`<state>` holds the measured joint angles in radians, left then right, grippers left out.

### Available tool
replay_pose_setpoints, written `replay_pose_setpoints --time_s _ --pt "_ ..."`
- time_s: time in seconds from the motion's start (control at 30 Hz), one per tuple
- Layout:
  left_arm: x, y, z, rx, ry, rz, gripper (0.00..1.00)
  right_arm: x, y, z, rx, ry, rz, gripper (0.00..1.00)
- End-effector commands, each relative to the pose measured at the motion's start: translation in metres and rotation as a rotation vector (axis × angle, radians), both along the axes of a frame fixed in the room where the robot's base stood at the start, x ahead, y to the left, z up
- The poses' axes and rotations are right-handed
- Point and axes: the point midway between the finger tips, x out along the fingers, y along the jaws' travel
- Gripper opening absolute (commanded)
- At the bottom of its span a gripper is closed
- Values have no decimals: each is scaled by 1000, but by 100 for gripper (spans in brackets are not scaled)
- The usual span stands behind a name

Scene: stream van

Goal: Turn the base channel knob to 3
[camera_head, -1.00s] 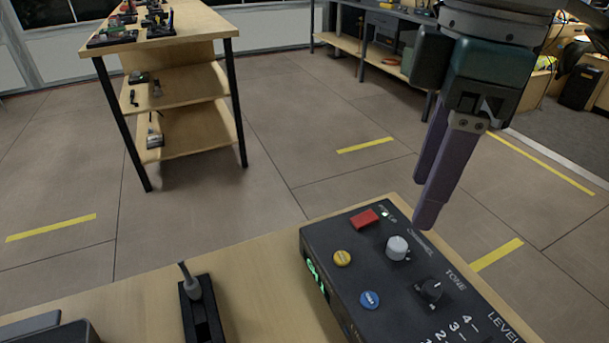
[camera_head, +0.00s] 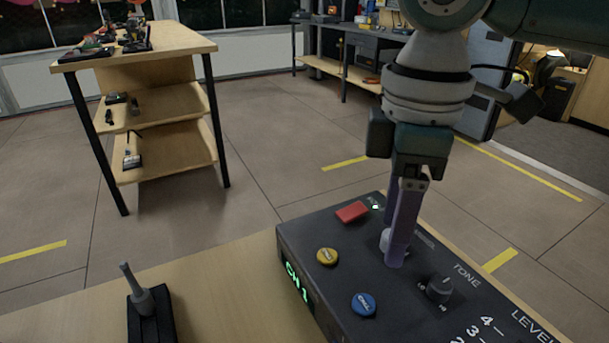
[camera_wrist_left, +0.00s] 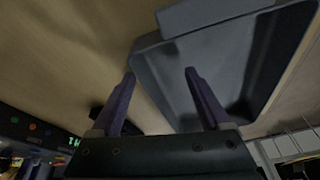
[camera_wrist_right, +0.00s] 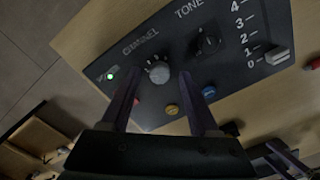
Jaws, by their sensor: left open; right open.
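The dark base box (camera_head: 330,225) stands on the wooden table at the lower right of the head view. Its green display (camera_head: 297,282) reads CH 1. The pale grey channel knob (camera_wrist_right: 158,72) shows whole in the right wrist view, under the CHANNEL label. In the head view the knob (camera_head: 384,240) is partly hidden by my right fingers. My right gripper (camera_head: 392,252) points down at it, open, with the knob between the fingertip lines; I cannot tell whether they touch. My left gripper (camera_wrist_left: 160,76) is open and empty over a dark tray (camera_wrist_left: 160,85).
The box also bears a red button (camera_head: 352,211), a yellow button (camera_head: 327,256), a blue button (camera_head: 363,304), a dark tone knob (camera_head: 439,287) and a level slider (camera_wrist_right: 277,56). A dark stand with a grey stick (camera_head: 150,310) is left of the box. Bare tabletop lies between.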

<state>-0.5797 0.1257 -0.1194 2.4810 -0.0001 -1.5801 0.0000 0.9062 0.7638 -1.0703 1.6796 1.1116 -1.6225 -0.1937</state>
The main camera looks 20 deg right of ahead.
Motion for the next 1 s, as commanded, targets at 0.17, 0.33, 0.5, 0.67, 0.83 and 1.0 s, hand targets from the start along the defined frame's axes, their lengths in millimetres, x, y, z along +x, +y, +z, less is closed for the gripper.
replay_pose_setpoints --time_s 0.17,0.33,0.5,0.67,0.83,1.0 --pt "0 -1 -1 -2 0 1 80 0 0 -5 -1 0 0 62" --pt "0 -2 -1 -8 1 5 80 0 0 -5 -1 0 0 60" --pt "0 -3 -1 -11 2 7 80 0 0 -4 -1 -1 0 40" --pt "0 -3 -1 -10 2 6 80 0 0 -4 -1 -1 0 22" --pt "0 -3 -1 -10 2 6 80 0 0 -4 -1 -1 0 3" --pt "0 -2 -1 -7 2 4 80 0 0 -4 0 0 0 0"
